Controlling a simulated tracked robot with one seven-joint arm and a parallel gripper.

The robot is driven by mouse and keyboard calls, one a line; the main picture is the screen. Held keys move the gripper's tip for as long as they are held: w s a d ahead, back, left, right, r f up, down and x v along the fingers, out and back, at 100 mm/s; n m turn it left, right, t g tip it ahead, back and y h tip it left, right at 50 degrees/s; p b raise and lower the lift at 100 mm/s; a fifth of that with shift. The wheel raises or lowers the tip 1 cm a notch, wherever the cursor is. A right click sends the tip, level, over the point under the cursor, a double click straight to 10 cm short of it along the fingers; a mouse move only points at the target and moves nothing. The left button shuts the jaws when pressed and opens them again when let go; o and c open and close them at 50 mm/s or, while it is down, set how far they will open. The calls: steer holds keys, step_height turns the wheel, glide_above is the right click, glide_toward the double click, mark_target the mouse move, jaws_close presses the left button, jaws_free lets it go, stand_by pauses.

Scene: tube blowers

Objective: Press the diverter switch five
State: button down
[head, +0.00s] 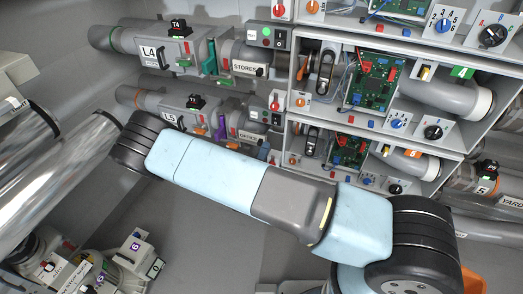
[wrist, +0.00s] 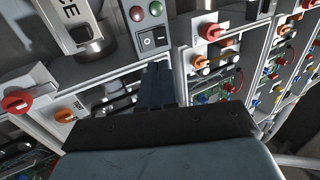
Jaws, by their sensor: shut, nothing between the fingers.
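In the wrist view my gripper (wrist: 157,75) is shut and empty, its fingertips just below a grey control panel (wrist: 140,53). The panel has a black and white rocker switch (wrist: 152,40) with a red and a green button above it. A label ending in "CE" is beside it. I cannot tell if the fingertips touch the panel. In the head view an L5 unit (head: 170,119) sits on the left, with an OFFICE label (head: 246,135) and a small button panel (head: 265,117) to its right. My gripper is not seen there. No label reading diverter five is legible.
In the wrist view a red knob (wrist: 17,102) and an orange knob (wrist: 65,115) are at left, and more knobs (wrist: 210,32) at right. In the head view an open box with a green circuit board (head: 372,82) and grey pipes fill the right. My arm crosses the middle.

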mark_target(276, 119)
steer(key=x, duration=1)
steer(key=shift+w+d+r, duration=0.1)
steer(key=shift+w, duration=0.25)
